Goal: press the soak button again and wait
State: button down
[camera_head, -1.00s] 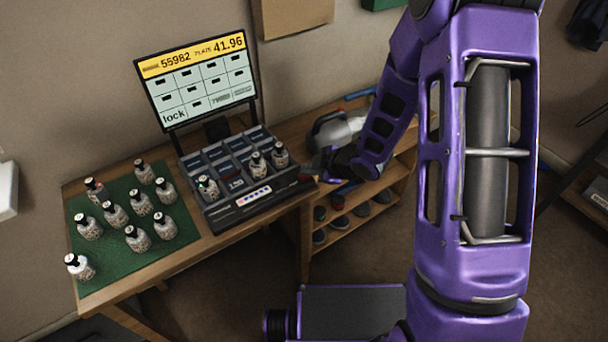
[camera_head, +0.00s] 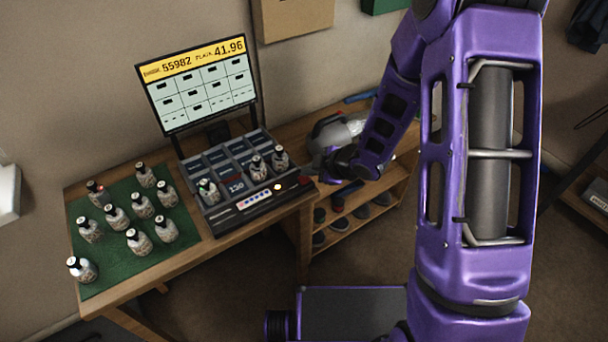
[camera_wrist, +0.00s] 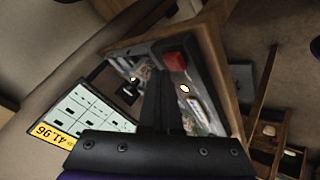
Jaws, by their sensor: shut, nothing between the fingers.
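The soak button is most likely the red button (camera_head: 306,181) at the right end of the dark console (camera_head: 232,218); its label is not readable. It also shows red in the wrist view (camera_wrist: 175,62). My gripper (camera_head: 318,172) is shut and empty, right by that end of the console. In the wrist view, its black fingers (camera_wrist: 162,80) reach towards the console, with their tips just below the red button. I cannot tell whether they touch it. The screen (camera_head: 200,85) behind the console reads 55982 and 41.96 on its yellow bar, above a grid of cells.
Several small bottles (camera_head: 139,242) stand on the green mat (camera_head: 95,270) at the left. Three more bottles (camera_head: 208,191) stand in the console's compartments. A grey and red appliance (camera_head: 335,132) stands behind my gripper. A shelf (camera_head: 345,222) with several items is below.

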aim_at(308, 180)
jog(key=shift+r, duration=0.25)
notch_tip(308, 180, up, 5)
jog(key=p, duration=0.4)
dwell(0.8)
